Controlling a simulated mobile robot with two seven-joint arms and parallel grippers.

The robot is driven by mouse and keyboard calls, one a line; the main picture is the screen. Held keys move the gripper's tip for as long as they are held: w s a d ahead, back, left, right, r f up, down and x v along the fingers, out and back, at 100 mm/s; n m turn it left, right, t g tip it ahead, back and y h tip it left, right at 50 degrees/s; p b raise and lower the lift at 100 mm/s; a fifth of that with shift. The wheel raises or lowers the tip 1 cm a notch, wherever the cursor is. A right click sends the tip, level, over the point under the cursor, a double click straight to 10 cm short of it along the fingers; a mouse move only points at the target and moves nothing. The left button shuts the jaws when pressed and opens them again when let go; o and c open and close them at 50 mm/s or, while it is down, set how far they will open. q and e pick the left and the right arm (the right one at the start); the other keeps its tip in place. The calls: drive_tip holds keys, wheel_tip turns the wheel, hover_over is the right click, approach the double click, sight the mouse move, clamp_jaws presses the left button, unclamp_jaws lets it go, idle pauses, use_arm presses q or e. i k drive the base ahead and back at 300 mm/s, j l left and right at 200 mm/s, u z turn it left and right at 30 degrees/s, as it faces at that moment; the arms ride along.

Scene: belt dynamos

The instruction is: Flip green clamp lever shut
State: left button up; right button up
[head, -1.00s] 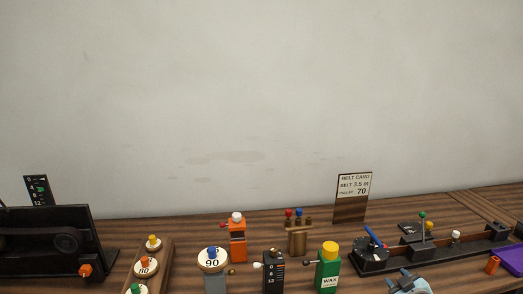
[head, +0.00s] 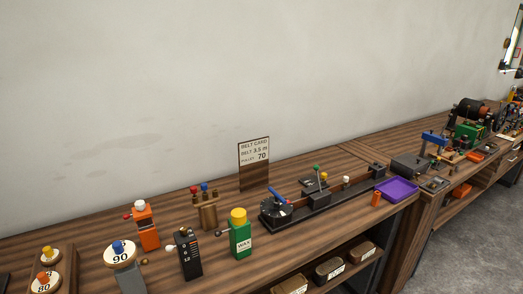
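A lever with a green ball knob (head: 317,168) stands roughly upright on a long black bench fixture (head: 318,200) at the middle of the head view. It is small, and I cannot tell whether it is a clamp lever or whether it is open or shut. A blue handle (head: 277,195) lies tilted over a round black dial at the fixture's left end. Further right on the bench, a green machine body (head: 468,131) sits below a dark drum; any lever there is too small to make out. Neither of my grippers is in view.
A belt card (head: 253,152) stands behind the fixture. A green wax bottle (head: 240,236), a black scale block (head: 188,254) and an orange block (head: 145,227) stand left. A purple tray (head: 397,190) lies near the front edge. Grey floor (head: 470,235) is open at right.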

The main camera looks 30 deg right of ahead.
sight(316, 168)
drive_tip(key=i+l+u, duration=0.2)
drive_tip(key=l, duration=0.55)
drive_tip(key=l+u, duration=0.2)
drive_tip(key=l, duration=0.6)
drive_tip(key=l+u, duration=0.2)
drive_tip(key=l, duration=0.55)
drive_tip(key=k+l+u, duration=0.2)
drive_tip(key=l, duration=0.6)
drive_tip(key=l+u, duration=0.2)
drive_tip(key=l, duration=0.55)
drive_tip(key=k, duration=0.05)
